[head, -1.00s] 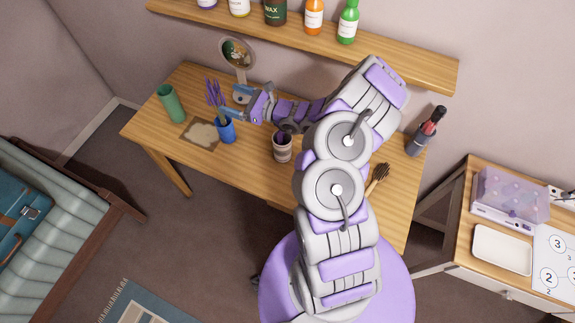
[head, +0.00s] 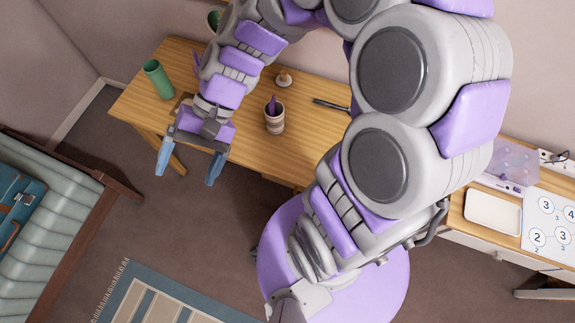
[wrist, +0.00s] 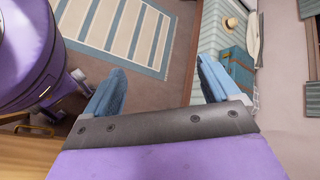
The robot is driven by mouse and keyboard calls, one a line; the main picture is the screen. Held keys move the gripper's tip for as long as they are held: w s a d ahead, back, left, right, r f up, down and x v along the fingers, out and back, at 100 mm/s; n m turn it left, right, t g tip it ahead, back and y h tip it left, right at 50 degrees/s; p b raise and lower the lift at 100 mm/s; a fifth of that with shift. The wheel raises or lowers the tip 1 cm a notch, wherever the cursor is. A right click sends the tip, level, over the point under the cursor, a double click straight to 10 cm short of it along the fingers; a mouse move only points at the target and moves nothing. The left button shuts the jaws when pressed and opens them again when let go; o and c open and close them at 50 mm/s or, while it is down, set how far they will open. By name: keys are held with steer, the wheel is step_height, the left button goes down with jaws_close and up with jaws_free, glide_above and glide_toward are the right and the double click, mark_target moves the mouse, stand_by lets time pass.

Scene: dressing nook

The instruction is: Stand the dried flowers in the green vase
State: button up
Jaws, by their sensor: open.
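The green vase (head: 158,80) stands on the left end of the wooden table in the head view, to the left of my arm. The dried flowers are mostly hidden behind my arm; a sliver of purple (head: 195,60) at the arm's left edge may be part of them. The blue cup that held them is hidden too. My gripper (head: 188,167) is open and empty, with its blue fingers spread beyond the table's front edge. In the wrist view both fingers (wrist: 160,88) are apart, with only floor and rug between them.
A cup with a purple item (head: 274,122) stands mid-table, with a small white-and-brown object (head: 284,79) behind it. A side table with a white tray (head: 493,212) is at right. The rug (head: 150,295) is clear.

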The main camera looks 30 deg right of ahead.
steer(key=s+d+n+t+h, duration=0.1)
steer(key=s+d+h, duration=0.3)
steer(key=d, duration=0.4)
steer(key=s+d+n+t+h, duration=0.1)
steer(key=s+d+n+h, duration=0.1)
steer(key=s+d+h, duration=0.3)
steer(key=s+d, duration=0.2)
steer(key=shift+s+d+f+n+h, duration=0.25)
steer(key=shift+s+d+n+h, duration=0.05)
steer(key=shift+d, duration=0.1)
